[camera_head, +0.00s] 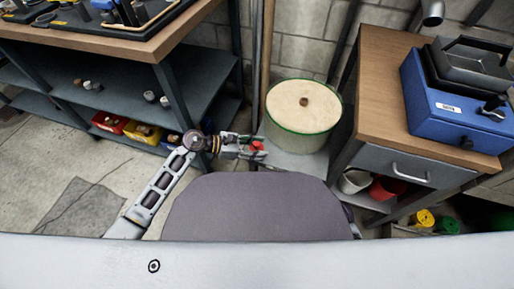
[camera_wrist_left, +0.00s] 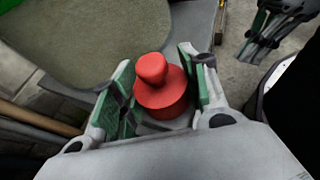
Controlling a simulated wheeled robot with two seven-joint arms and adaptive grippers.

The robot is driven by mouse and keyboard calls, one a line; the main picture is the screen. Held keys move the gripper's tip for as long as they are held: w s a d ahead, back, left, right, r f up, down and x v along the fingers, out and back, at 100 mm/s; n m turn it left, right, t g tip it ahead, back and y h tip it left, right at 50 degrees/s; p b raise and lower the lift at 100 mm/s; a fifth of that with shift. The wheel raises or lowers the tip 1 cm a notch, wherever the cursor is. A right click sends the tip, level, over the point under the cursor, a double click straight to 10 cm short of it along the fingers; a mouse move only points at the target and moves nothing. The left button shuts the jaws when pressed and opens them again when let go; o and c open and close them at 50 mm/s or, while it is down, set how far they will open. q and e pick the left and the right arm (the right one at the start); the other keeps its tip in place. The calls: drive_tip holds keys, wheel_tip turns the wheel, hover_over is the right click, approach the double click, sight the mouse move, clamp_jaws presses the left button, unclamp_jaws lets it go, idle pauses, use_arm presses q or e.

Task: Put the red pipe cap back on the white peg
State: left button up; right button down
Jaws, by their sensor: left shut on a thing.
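The red pipe cap (camera_head: 257,146) is held at the tip of my left gripper (camera_head: 254,150), beside the drum in the head view. In the left wrist view, the cap (camera_wrist_left: 163,90) has a wide round base and a rounded knob on top. It sits between the green-padded fingers of my left gripper (camera_wrist_left: 160,92), which is shut on it. Part of my right gripper (camera_wrist_left: 283,28) shows at the upper right of the left wrist view, apart from the cap; whether it is open is unclear. I cannot make out the white peg in either view.
A cream drum (camera_head: 303,117) with a green rim stands right of my left gripper. A wooden-topped workbench (camera_head: 385,80) with a blue case (camera_head: 455,95) is further right. A shelved bench (camera_head: 150,45) with small bins stands at left. Open floor (camera_head: 40,150) lies at left.

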use_arm(q)
drive_tip(key=shift+f, duration=0.3)
drive_tip(key=o, duration=0.7)
drive_tip(key=shift+a, duration=0.1)
drive_tip(key=shift+p+v, duration=0.6)
drive_tip(key=shift+v, duration=4.85)
